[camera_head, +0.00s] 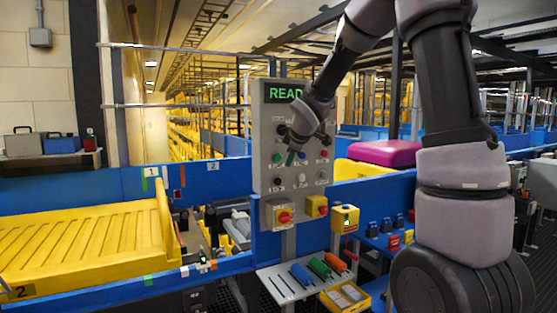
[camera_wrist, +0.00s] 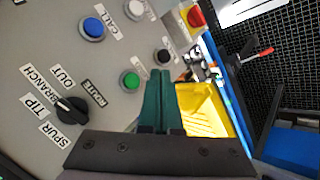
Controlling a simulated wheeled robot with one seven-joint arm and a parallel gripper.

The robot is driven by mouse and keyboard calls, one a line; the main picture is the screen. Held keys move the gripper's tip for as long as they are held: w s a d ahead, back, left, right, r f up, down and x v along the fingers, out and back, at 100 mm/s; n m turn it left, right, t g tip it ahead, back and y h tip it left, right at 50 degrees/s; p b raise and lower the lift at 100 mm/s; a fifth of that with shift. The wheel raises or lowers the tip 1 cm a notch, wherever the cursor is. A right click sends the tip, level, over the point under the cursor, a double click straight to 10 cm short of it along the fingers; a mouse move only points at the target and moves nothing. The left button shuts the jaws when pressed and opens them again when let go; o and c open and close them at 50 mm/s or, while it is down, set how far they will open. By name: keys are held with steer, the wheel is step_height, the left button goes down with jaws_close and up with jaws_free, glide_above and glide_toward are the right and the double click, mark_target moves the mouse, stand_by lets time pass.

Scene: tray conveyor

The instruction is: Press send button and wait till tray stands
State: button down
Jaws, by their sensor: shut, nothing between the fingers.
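The grey control panel (camera_head: 265,120) stands upright, with a green display (camera_head: 284,93) reading "READ", its end hidden by my arm. My gripper (camera_head: 291,156) is shut and empty in front of the panel's buttons. In the wrist view its teal fingertips (camera_wrist: 160,73) are beside a green button (camera_wrist: 130,80) and below a black button (camera_wrist: 163,57); contact cannot be told. A blue button (camera_wrist: 93,28) is by a CALL label. A black ROUTE knob (camera_wrist: 70,108) is lower left. No send label is readable. A yellow ribbed tray (camera_head: 85,245) is at left.
Blue conveyor rails (camera_head: 120,185) run along the left. A small shelf (camera_head: 283,284) with coloured handles and a yellow bin (camera_head: 345,298) are underneath. A magenta object (camera_head: 385,152) is at right.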

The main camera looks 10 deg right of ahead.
mark_target(278, 158)
steer(key=shift+w+a, duration=0.25)
steer(key=shift+w, duration=0.55)
steer(key=shift+w+a, duration=0.3)
steer(key=shift+w, duration=0.55)
steer(key=shift+w+a, duration=0.25)
steer(key=shift+w, duration=0.55)
steer(key=shift+w+a, duration=0.1)
steer(key=shift+w, duration=0.25)
steer(key=shift+w+a, duration=0.15)
steer(key=shift+w, duration=0.35)
stand_by(0.8)
steer(key=shift+s, duration=0.1)
steer(key=shift+s+d, duration=0.25)
steer(key=shift+s, duration=0.55)
